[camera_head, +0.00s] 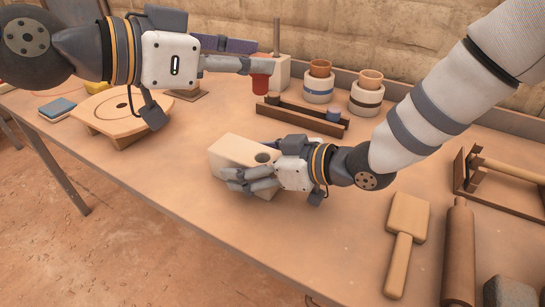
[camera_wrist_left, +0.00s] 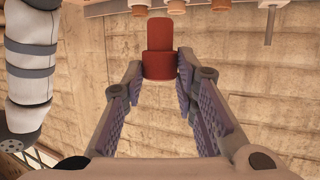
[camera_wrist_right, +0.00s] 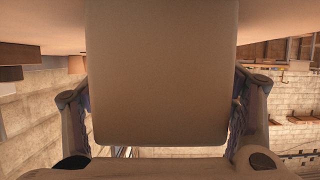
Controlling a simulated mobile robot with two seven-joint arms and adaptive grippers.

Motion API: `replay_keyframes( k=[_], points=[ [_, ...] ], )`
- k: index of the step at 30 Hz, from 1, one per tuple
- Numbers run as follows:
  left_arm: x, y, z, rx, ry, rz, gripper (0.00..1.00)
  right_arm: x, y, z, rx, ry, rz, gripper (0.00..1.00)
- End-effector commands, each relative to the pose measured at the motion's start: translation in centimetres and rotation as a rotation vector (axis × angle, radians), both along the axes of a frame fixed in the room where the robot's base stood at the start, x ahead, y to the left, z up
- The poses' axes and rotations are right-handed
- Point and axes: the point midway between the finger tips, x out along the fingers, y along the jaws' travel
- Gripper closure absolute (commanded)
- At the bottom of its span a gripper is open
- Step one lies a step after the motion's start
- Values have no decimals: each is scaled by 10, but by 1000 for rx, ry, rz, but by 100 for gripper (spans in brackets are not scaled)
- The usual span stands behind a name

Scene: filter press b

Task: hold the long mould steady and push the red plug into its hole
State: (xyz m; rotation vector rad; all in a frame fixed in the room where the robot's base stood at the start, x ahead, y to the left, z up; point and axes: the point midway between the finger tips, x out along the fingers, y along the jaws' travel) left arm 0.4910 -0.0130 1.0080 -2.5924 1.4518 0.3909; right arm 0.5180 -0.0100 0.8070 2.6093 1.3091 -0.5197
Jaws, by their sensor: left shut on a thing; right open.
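My left gripper (camera_head: 258,69) is shut on the red plug (camera_head: 260,84), which hangs upright in the air above and behind the hole. The plug (camera_wrist_left: 158,63) also shows between the fingertips in the left wrist view.
A dark wooden rack (camera_head: 300,120) lies behind the mould, with banded pots (camera_head: 318,88) behind it. A mallet (camera_head: 404,235) and a rolling pin (camera_head: 458,255) lie at the right. A round wooden board (camera_head: 108,112) is at the left. The bench in front of the mould is clear.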

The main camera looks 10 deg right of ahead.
Motion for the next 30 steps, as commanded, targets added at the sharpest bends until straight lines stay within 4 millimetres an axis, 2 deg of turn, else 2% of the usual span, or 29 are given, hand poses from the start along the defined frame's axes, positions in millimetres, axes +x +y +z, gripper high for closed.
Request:
replay_keyframes(
  k=[4, 11, 12, 21, 22, 30],
  points=[
    [0, 0, 0, 0, 0, 0, 98, 6, 10, -5, 2, 0, 1, 22],
    [0, 0, 0, 0, 0, 0, 98, 7, 11, -5, 1, 0, 0, 22],
    [0, 0, 0, 0, 0, 0, 98, 7, 11, -5, 1, 0, 0, 24],
    [0, 0, 0, 0, 0, 0, 98, 7, 10, -5, 1, -1, 0, 92],
    [0, 0, 0, 0, 0, 0, 98, 7, 10, -5, 1, 0, 0, 94],
    [0, 0, -1, -1, 1, -1, 98, 7, 10, -5, 1, -1, 0, 94]
  ],
)
